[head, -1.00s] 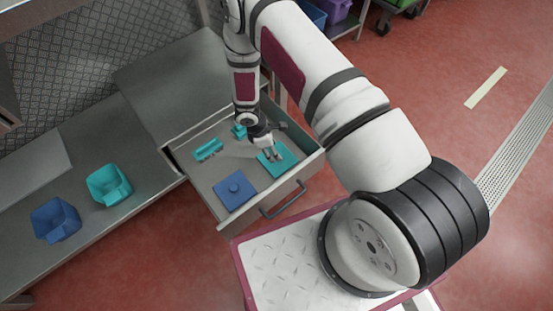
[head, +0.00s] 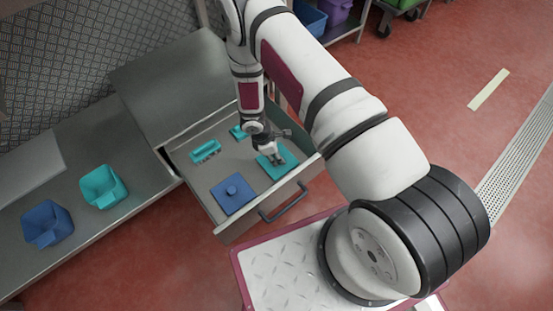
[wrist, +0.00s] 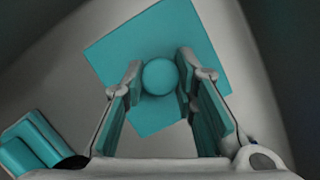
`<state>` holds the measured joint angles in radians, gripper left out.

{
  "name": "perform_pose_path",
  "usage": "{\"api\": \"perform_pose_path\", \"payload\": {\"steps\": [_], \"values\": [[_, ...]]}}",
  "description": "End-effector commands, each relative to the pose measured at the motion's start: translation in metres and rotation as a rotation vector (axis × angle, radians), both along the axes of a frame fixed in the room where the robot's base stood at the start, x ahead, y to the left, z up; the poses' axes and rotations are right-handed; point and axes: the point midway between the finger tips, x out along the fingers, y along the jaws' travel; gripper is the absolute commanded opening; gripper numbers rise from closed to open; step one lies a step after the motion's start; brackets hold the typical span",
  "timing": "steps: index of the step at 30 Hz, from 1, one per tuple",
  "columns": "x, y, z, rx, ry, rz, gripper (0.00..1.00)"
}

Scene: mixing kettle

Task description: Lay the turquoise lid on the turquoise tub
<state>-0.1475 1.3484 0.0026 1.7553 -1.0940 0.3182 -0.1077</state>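The turquoise lid (head: 291,158), a flat square plate with a round knob (wrist: 160,76), lies in the open drawer near its front right corner. My gripper (head: 277,160) points down over it. In the wrist view, the two fingers of my gripper (wrist: 160,72) stand on either side of the knob, open, with the knob between their tips. Whether the tips touch the knob is hard to tell. The turquoise tub (head: 104,188) stands upright and open on the grey counter at the left.
A blue lid (head: 232,193) lies in the drawer (head: 216,217), left of the turquoise lid. A turquoise handled piece (head: 205,151) and a small turquoise piece (head: 238,132) lie farther back. A blue tub (head: 47,224) stands beside the turquoise tub. The drawer walls surround my gripper.

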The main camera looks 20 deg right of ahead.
Motion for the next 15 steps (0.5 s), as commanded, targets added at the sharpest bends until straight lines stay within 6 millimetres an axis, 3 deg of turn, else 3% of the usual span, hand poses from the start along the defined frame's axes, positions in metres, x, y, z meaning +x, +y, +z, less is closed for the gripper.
{"api": "perform_pose_path", "payload": {"steps": [7,15], "values": [[0.000,0.000,0.005,0.001,0.001,0.000,0.00],[0.000,0.000,0.030,0.001,0.001,0.000,0.00]]}}
